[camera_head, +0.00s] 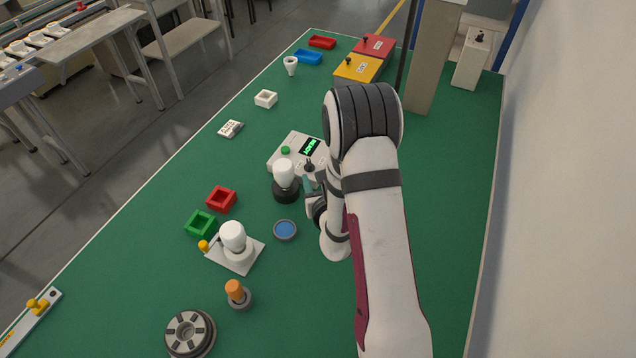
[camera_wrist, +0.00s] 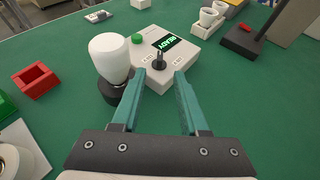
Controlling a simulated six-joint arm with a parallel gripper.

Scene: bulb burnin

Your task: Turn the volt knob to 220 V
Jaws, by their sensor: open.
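A light grey box has a green button, a lit display reading READY and a black knob with a pointer on its top. The box (camera_head: 283,157) stands mid-table in the head view and ahead of me in the wrist view (camera_wrist: 198,52). The volt knob (camera_wrist: 159,60) is on the box's near part, between small printed labels; it also shows in the head view (camera_head: 309,167). My gripper (camera_wrist: 158,80) is open, its teal fingers on either side of the knob's line, apart from it as far as I can tell. Its fingers are partly hidden by my arm in the head view.
A white bulb (camera_wrist: 110,58) stands in a black socket just left of my left finger. A red tray (camera_wrist: 36,80) lies farther left. Another bulb (camera_head: 233,236) stands on a plate nearer the front. Yellow (camera_head: 357,68) and red (camera_head: 375,47) boxes stand at the back.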

